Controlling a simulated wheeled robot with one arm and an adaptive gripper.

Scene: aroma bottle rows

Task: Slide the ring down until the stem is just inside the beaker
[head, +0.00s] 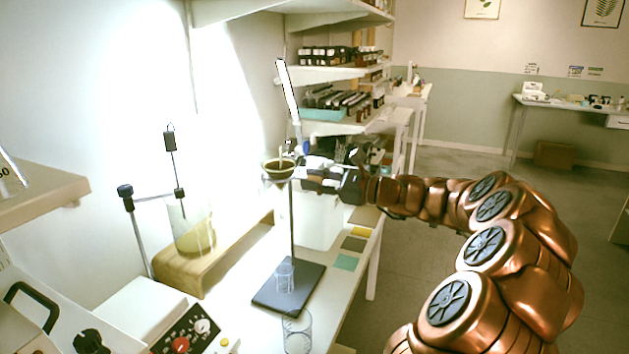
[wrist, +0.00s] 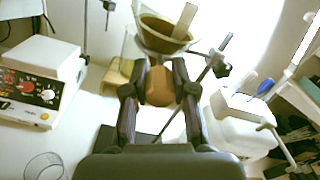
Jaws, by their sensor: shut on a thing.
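A funnel (head: 279,170) with a brown lining sits in the ring, high on the upright rod (head: 292,225) of a stand with a dark base (head: 265,293). The funnel also shows in the wrist view (wrist: 150,38). My gripper (head: 328,182) is level with the ring, just right of the rod. In the wrist view my gripper (wrist: 160,85) is shut on a brown knob (wrist: 160,90) in front of the funnel. The funnel's stem is not clearly visible.
Another clear glass (head: 297,335) stands in front of the base. A stirrer with a vessel (head: 192,228) is on a wooden stand (head: 235,252) at left. A white container (head: 316,222) stands behind the rod. A hotplate with knobs (head: 187,330) is at front left.

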